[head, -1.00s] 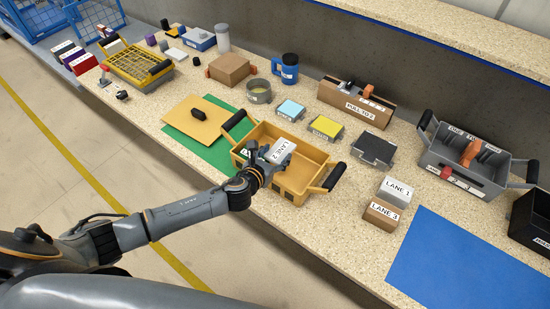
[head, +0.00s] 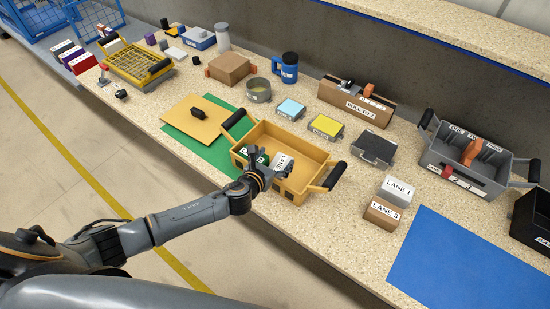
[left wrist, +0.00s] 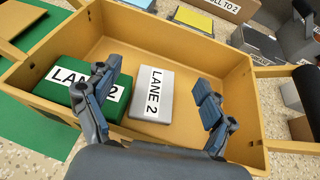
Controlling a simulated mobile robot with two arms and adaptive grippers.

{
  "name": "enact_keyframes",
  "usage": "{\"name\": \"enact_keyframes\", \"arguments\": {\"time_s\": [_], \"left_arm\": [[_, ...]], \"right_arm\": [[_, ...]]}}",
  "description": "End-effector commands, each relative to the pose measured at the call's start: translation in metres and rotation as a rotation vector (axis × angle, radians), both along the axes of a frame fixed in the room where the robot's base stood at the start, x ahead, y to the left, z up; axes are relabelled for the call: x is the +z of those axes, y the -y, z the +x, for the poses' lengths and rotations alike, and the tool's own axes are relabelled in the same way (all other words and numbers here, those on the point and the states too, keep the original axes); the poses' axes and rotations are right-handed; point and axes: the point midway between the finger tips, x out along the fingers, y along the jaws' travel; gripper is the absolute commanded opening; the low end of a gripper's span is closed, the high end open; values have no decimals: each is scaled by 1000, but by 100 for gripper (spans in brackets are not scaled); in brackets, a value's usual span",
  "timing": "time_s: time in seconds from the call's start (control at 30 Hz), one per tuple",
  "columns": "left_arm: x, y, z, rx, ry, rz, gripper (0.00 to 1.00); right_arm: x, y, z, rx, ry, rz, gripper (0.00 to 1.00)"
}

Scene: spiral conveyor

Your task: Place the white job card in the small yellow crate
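The white job card (head: 281,162), marked LANE 2, lies in the small yellow crate (head: 318,175). In the left wrist view the card (left wrist: 151,110) lies on the crate floor, label up, just right of a green block (left wrist: 66,93) also marked LANE 2. My left gripper (head: 268,170) is over the crate's near side, partly hiding what is inside in the head view. In the left wrist view its fingers (left wrist: 158,80) are spread wide on either side of the card, apart from it, with nothing held. My right gripper is not in view.
White LANE 1 (head: 396,188) and brown LANE 3 (head: 381,213) blocks stand right of the crate. A black-and-grey case (head: 373,149) lies behind them. The crate's black handles (head: 335,175) stick out. A blue mat (head: 470,265) is clear at the front right.

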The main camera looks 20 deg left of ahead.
Motion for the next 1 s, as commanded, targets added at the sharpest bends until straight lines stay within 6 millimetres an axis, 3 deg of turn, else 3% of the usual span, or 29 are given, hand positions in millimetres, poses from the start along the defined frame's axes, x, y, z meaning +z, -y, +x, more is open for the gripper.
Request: {"name": "enact_keyframes", "arguments": {"time_s": [0.17, 0.3, 0.37, 0.7, 1.0], "left_arm": [[1, 0, 0, 0, 0, 0, 83], [15, 0, 0, 0, 1, 1, 83], [13, -2, -10, -1, -1, 2, 83], [40, -14, -76, -2, -2, 1, 83], [55, -19, -107, 0, 1, 1, 83]], "right_arm": [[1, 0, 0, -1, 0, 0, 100], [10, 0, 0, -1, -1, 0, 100], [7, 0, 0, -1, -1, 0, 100], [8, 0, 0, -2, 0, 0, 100], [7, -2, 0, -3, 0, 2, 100]]}}
